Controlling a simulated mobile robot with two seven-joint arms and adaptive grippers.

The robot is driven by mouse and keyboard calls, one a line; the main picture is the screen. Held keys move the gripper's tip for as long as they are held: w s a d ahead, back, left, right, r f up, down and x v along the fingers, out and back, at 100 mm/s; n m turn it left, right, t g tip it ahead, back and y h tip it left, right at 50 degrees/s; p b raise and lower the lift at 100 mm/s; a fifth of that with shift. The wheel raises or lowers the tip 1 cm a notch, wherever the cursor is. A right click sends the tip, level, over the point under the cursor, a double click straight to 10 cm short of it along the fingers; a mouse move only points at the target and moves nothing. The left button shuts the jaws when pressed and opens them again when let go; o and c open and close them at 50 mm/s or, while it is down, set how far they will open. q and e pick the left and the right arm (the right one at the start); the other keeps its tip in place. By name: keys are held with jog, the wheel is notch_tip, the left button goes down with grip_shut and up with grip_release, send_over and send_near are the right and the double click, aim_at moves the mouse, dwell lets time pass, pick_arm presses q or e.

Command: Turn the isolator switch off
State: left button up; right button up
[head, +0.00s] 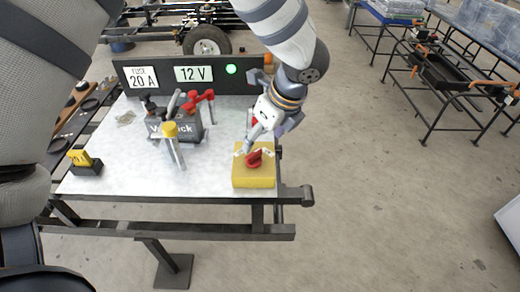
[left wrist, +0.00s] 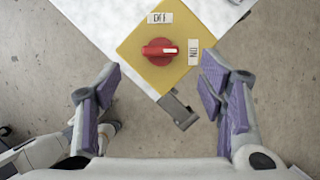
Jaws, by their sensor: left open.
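The isolator switch is a yellow box (head: 253,178) with a red knob (head: 254,158) at the right front corner of the metal-topped table. In the left wrist view, the red knob (left wrist: 160,51) lies sideways, in line with the ON label (left wrist: 193,52) to its right. The OFF label (left wrist: 160,18) is above the knob. My left gripper (head: 268,118) hangs just behind and above the box in the head view. Its fingers (left wrist: 160,85) are spread wide and empty, apart from the knob.
A black panel (head: 160,92) with "FUSE 20 A" and "12 V" signs and a lit green lamp (head: 231,69) stands at the table's back. A battery (head: 188,132) with red and yellow-capped parts is left of the switch. A yellow fuse (head: 80,157) sits in a black block.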

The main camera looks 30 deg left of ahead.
aim_at(254, 153)
pick_arm(q)
jog(key=x, duration=0.7)
jog(key=shift+f+b, duration=0.25)
jog(key=shift+b, duration=0.05)
jog(key=shift+c, duration=0.3)
jog(key=c, duration=1.1)
